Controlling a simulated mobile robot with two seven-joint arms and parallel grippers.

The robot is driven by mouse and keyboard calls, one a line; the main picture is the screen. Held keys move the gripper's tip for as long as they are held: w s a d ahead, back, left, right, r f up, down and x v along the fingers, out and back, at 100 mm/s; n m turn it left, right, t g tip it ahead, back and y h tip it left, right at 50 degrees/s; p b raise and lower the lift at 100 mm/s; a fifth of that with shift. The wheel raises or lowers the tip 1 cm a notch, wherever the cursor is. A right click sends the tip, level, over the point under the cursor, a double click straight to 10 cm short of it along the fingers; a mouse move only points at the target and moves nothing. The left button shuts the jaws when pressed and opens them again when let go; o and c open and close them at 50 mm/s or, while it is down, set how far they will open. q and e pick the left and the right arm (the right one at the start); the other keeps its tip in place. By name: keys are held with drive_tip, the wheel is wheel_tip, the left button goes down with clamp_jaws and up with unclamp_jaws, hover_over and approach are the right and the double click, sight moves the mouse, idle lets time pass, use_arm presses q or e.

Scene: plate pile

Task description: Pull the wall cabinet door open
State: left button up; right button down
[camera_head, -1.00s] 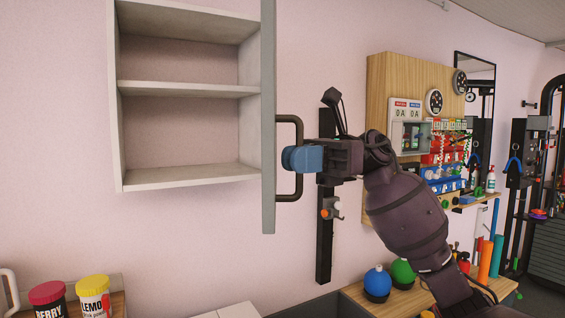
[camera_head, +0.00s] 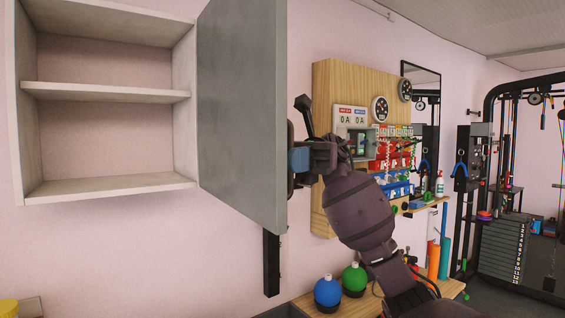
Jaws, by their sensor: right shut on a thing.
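The wall cabinet (camera_head: 108,188) hangs on the pink wall at the left, with two empty shelf spaces facing me. Its grey door (camera_head: 238,110) stands wide open, hinged at the cabinet's right side, and I see its inner face. The dark handle (camera_head: 290,130) is on the door's far side and is mostly hidden behind the door edge. My right gripper (camera_head: 299,159), with blue fingers, is at the handle just right of the door's edge and shut on it. The fingertips are partly hidden by the door. My left gripper is not in view.
A wooden board (camera_head: 325,85) with gauges and small tools is on the wall behind my right arm. A weight machine (camera_head: 505,250) stands at the far right.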

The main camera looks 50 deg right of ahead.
drive_tip(key=shift+d, duration=0.55)
drive_tip(key=c, duration=1.5)
unclamp_jaws()
drive_tip(key=d, duration=0.3)
drive_tip(key=w+d, duration=0.1)
drive_tip(key=d, duration=0.6)
drive_tip(key=shift+w+d+b, duration=0.3)
drive_tip(key=shift+d+b, duration=0.1)
